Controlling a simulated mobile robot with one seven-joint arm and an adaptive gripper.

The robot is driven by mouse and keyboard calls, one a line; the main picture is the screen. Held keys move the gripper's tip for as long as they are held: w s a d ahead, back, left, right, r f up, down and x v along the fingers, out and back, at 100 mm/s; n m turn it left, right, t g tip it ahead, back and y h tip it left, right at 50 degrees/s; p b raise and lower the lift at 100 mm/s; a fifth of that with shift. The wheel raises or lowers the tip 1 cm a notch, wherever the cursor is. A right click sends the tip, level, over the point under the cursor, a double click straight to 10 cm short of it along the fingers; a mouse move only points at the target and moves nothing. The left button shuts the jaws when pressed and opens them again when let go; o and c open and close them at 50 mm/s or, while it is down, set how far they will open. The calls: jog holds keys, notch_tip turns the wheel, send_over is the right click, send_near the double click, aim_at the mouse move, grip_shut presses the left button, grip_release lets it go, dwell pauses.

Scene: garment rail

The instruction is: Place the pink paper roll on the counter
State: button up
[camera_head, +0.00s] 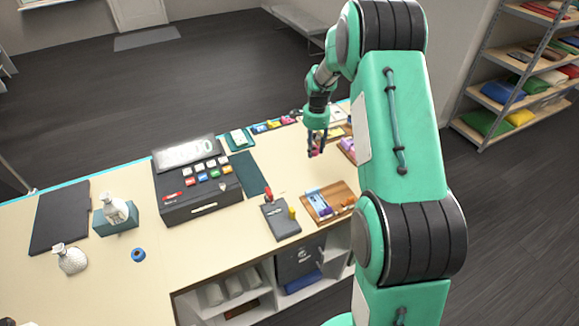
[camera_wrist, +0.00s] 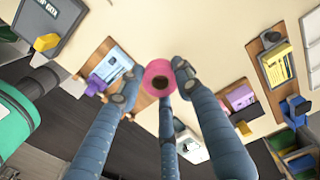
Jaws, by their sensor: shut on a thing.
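The pink paper roll (camera_wrist: 157,67) shows end-on in the wrist view, with a dark hole in its middle. My gripper (camera_wrist: 155,85) is shut on it, with blue-grey fingers on its sides. In the head view my gripper (camera_head: 317,143) points down at the far right part of the counter (camera_head: 90,285), with a small bit of pink at its fingertips. The counter has a pale beige top. I cannot tell whether the roll touches the counter or hangs just above it.
Wooden trays with small items (camera_head: 328,203) stand near the gripper.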

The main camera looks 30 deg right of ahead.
jog(key=s+d+m, duration=0.2)
jog(key=s+d, duration=0.3)
jog(key=d, duration=0.4)
jog(key=s+d+m, duration=0.1)
jog(key=s+d, duration=0.3)
jog(key=d, duration=0.4)
send_over(354, 179)
notch_tip(354, 179, down, 4)
jog(key=shift+w+f, duration=0.1)
jog(key=shift+f, duration=0.45)
jog(key=shift+d+f, duration=0.1)
jog(key=shift+f, duration=2.95)
jog(key=shift+f, duration=0.1)
jog(key=shift+f, duration=1.8)
jog(key=shift+f, duration=0.15)
